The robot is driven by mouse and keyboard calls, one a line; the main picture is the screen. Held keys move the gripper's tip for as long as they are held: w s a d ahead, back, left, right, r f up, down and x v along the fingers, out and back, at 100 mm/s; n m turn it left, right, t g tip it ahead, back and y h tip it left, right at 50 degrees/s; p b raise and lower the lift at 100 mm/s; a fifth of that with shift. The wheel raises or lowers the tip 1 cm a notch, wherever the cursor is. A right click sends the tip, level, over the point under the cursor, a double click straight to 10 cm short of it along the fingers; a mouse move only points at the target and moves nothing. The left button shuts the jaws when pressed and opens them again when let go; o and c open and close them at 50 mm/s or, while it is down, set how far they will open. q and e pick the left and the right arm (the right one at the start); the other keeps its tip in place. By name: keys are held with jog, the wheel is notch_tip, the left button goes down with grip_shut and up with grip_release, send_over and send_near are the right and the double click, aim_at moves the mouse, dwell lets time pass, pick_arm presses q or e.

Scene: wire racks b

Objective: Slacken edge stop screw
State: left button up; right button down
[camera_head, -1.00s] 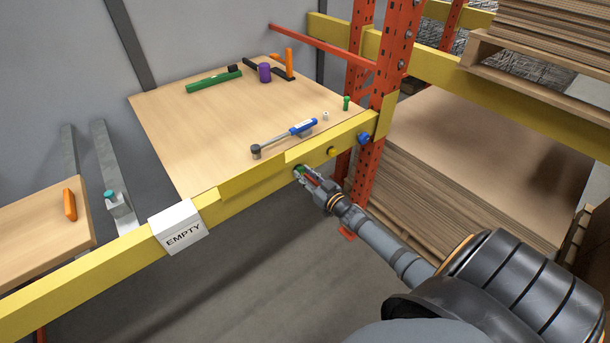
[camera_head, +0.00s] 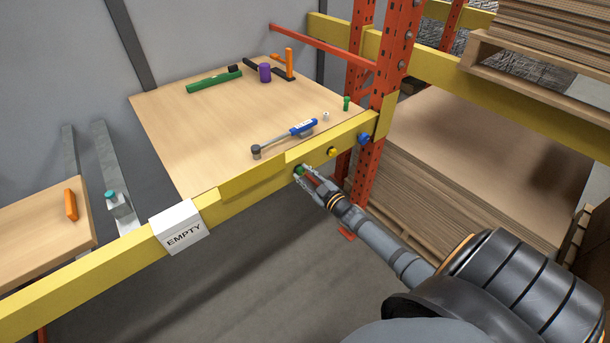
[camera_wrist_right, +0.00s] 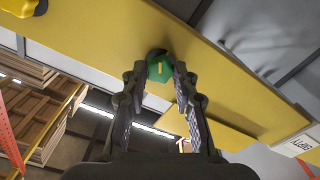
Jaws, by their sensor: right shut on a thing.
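A green screw knob (camera_head: 299,171) sits on the front face of the yellow beam (camera_head: 250,196). It also shows in the right wrist view (camera_wrist_right: 160,68), with a pale yellow mark on its face. My right gripper (camera_head: 304,173) is at the beam front with its fingertips on either side of the green knob, shut on it. In the right wrist view the two dark fingers (camera_wrist_right: 160,77) meet the knob's sides at their tips. My left gripper is not in view.
A yellow knob (camera_head: 332,151) and a blue knob (camera_head: 364,138) sit on the beam to the right. A torque wrench (camera_head: 285,138) and other tools lie on the wooden shelf board (camera_head: 200,120). An "EMPTY" sign (camera_head: 180,228) hangs left. An orange upright (camera_head: 390,60) stands right.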

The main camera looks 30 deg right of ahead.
jog(key=n, duration=0.5)
jog(key=shift+n, duration=0.3)
jog(key=shift+f+n, duration=0.1)
jog(key=shift+n, duration=2.2)
jog(key=c, duration=1)
grip_release()
jog(key=shift+c, duration=0.2)
jog(key=s, duration=1.2)
jog(key=shift+d, duration=0.4)
